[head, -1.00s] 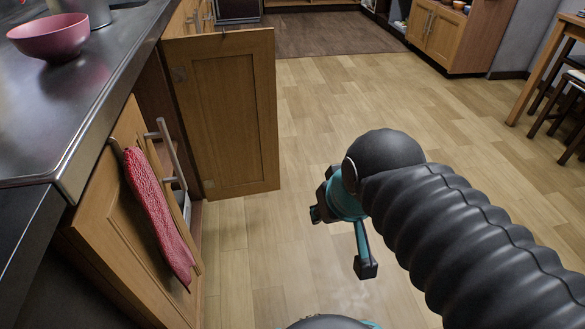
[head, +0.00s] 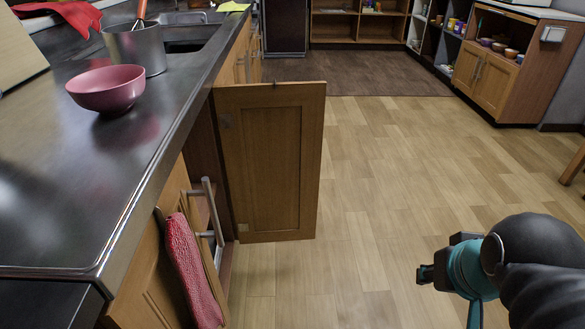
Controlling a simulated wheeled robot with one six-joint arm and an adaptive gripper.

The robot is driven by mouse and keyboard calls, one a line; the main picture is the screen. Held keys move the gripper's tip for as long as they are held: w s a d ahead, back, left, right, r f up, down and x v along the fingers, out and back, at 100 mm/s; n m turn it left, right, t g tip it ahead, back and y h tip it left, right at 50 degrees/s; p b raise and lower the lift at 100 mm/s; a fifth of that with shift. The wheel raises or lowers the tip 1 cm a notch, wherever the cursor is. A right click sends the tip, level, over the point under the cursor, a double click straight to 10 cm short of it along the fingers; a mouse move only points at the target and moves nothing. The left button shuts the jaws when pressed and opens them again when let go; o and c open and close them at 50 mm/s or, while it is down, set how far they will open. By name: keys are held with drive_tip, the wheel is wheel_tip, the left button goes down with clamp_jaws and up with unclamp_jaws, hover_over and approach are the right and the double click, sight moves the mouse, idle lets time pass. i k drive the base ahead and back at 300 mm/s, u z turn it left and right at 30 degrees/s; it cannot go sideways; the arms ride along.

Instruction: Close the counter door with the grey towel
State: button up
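A wooden counter door (head: 270,165) stands wide open, its panelled inner side towards me, with a small dark hook over its top edge. No grey towel shows; the door's far side is hidden. A nearer wooden door (head: 150,285) with a bar handle (head: 213,212) carries a red towel (head: 190,270) and stands partly open. My gripper (head: 450,300) is at the lower right, over the floor, well apart from both doors. Its teal fingers are spread and empty, one cut off by the bottom edge.
A dark metal counter (head: 120,170) runs along the left, with a pink bowl (head: 107,88) and a metal pot (head: 138,48) on it. The wooden floor (head: 390,190) right of the open door is clear. A cabinet (head: 505,70) stands at the back right.

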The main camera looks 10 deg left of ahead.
sight(272, 134)
drive_tip(key=i, duration=3.6)
drive_tip(key=u, duration=4.45)
